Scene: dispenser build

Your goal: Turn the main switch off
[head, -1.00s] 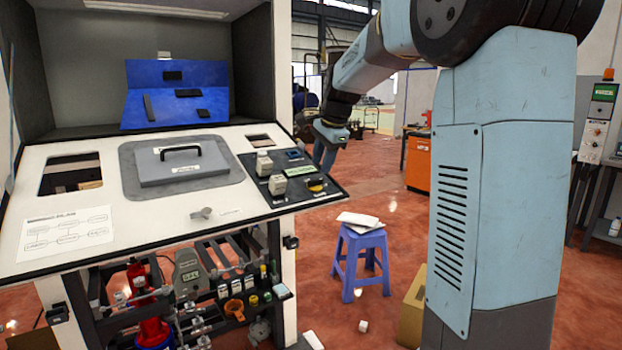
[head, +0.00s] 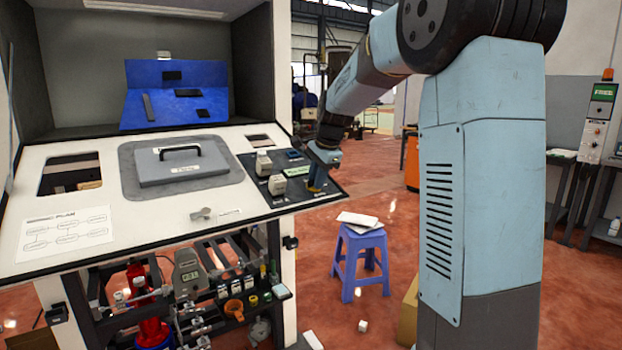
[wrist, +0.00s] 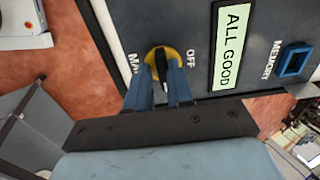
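The main switch (wrist: 160,55) is a round yellow dial with a black knob on the dark control panel, between the partly hidden "MAIN" label and the "OFF" label (wrist: 191,58). In the wrist view its black knob stands close to upright in the picture, slightly tilted. My gripper (wrist: 162,74) has its two blue fingers apart, one on each side of the knob. I cannot tell whether they touch it. In the head view my gripper (head: 315,187) is down at the panel's right end and hides most of the switch.
The panel (head: 290,198) also carries an "ALL GOOD" display (wrist: 232,45), a blue-framed memory slot (wrist: 294,60) and white switches (head: 277,184). A grey handled lid (head: 183,170) lies to the left. A blue stool (head: 362,260) stands on the floor to the right.

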